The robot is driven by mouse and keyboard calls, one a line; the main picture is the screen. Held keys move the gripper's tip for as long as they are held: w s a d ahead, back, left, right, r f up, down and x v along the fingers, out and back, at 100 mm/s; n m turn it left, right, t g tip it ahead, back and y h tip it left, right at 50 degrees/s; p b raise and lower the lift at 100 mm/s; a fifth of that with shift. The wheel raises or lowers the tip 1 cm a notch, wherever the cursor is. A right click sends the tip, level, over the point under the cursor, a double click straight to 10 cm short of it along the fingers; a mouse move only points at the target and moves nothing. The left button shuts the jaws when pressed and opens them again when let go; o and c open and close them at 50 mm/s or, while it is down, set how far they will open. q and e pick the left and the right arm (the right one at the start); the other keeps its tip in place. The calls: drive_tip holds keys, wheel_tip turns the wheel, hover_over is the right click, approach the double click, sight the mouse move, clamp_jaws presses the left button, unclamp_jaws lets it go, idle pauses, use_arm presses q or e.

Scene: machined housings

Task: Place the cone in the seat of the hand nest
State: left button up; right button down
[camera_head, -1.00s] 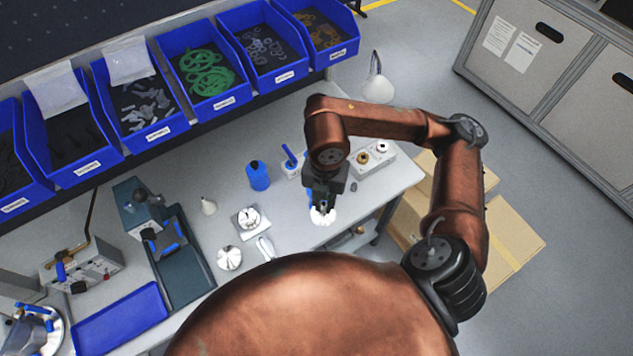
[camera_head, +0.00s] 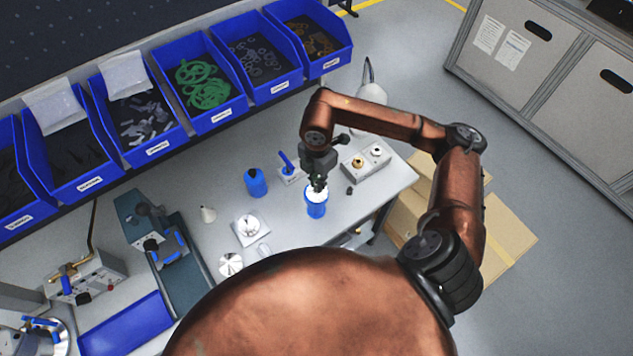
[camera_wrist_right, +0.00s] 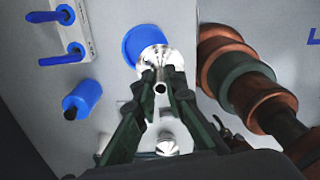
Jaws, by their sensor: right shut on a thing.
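My right gripper (camera_head: 318,187) points down over the front right of the bench. Its fingers (camera_wrist_right: 160,80) are shut on a shiny metal flared piece with a hollow stem, which I take for the cone (camera_wrist_right: 152,58). In the head view its bright top lies over a blue round holder (camera_head: 316,210), perhaps the hand nest. In the wrist view the cone overlaps the lower right of this blue holder (camera_wrist_right: 138,40). I cannot tell whether they touch, and the seat is hidden. My left gripper is not in view.
A blue bottle (camera_head: 255,183) and a base with a blue handle (camera_head: 290,172) stand close to the left. A square plate with a metal part (camera_head: 250,227), a metal disc (camera_head: 230,264) and a small white bottle (camera_head: 208,214) are farther left. Blue bins line the back.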

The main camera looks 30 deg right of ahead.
drive_tip(key=w+f, duration=0.1)
drive_tip(key=w+d+f, duration=0.1)
drive_tip(key=f, duration=0.1)
drive_tip(key=shift+w+f+p, duration=0.2)
drive_tip(key=shift+w+p, duration=0.1)
drive_tip(key=shift+p, duration=0.05)
wheel_tip(320, 180, down, 2)
drive_tip(key=shift+f+p, duration=0.15)
drive_tip(key=shift+p, duration=0.6)
drive_tip(key=shift+d+f, duration=0.1)
drive_tip(key=shift+f, duration=0.25)
drive_tip(key=shift+f, duration=0.1)
drive_tip(key=shift+f, duration=0.15)
drive_tip(key=c, duration=2)
unclamp_jaws()
